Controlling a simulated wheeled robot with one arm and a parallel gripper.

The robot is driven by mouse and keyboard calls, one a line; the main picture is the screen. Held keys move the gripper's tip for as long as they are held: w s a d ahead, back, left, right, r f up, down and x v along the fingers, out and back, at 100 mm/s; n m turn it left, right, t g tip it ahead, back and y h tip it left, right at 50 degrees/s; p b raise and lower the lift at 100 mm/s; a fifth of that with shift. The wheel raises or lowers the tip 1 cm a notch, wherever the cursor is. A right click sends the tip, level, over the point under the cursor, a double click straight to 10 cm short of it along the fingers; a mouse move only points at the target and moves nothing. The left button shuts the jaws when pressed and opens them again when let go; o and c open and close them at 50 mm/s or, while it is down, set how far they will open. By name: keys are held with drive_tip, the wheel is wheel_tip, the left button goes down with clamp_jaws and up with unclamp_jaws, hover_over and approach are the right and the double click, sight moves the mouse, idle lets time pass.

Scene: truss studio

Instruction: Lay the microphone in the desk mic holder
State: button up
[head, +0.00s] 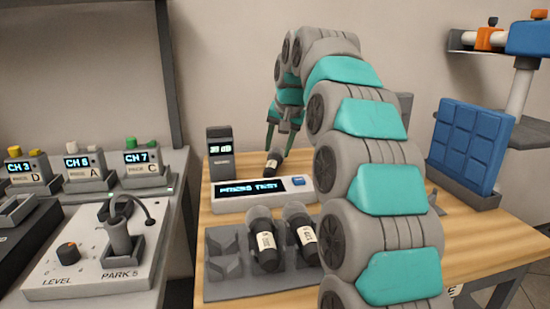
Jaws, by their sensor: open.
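My gripper (280,147) is open and points down at the back of the wooden desk. A dark microphone (273,163) with a pale band is just below and between its fingers, behind the PRESS TEST box. I cannot tell whether the fingers touch it, and its far end is hidden. A grey mic holder (222,288) lies at the front of the desk. Two dark microphones with white labels, one in the middle (264,247) and one to its right (301,238), lie in it. Its left cradle (224,245) is empty. My arm hides its right side.
The PRESS TEST box (262,190) stands between the holder and my gripper. A dark upright meter (220,153) stands at the back left. A blue panel (467,146) stands at the right. A separate bench on the left carries a PARK 5 console (85,275) and channel boxes.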

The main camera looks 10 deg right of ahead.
sight(273, 162)
drive_tip(key=x, duration=0.7)
drive_tip(key=shift+w+d+p, duration=0.1)
drive_tip(key=shift+w+p, duration=0.25)
drive_tip(key=shift+w, duration=0.05)
drive_tip(key=shift+c, duration=0.2)
clamp_jaws()
